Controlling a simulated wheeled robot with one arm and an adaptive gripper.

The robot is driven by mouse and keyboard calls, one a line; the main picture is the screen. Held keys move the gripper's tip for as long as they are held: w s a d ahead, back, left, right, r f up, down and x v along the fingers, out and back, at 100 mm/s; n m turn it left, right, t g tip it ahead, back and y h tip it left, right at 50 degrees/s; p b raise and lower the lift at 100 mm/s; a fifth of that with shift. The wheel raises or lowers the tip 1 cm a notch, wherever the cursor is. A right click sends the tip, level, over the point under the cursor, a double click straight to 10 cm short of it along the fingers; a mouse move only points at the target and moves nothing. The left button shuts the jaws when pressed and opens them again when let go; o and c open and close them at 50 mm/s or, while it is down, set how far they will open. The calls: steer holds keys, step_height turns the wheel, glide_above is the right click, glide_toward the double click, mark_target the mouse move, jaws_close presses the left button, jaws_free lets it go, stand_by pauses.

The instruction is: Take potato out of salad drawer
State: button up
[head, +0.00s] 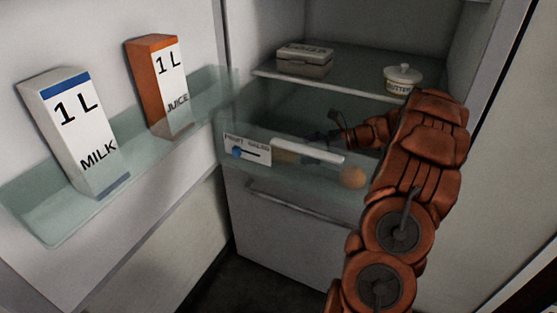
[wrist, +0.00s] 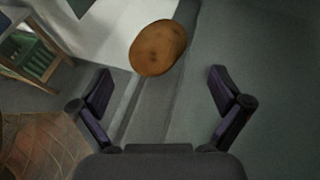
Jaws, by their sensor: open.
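The salad drawer (head: 318,173), with a clear front and a white handle bar, is in the lower part of the open fridge in the head view. A round brown thing, likely the potato (head: 353,177), shows at the right of the drawer front. In the wrist view the brown oval potato (wrist: 158,46) lies ahead of my gripper (wrist: 160,80), roughly centred between the spread fingers. The fingers are open and nothing is held. In the head view my gripper (head: 336,127) is small and dark over the drawer area, partly hidden by my arm.
The fridge door at left holds a milk carton (head: 75,130) and a juice carton (head: 160,85) on a glass shelf. A lidded box (head: 305,62) and a butter pot (head: 402,80) stand on the shelf above the drawer. A lower drawer (head: 295,215) is shut.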

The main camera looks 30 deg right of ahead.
steer(key=shift+b+x, duration=0.6)
steer(key=shift+x, duration=3.1)
steer(key=shift+r, duration=0.1)
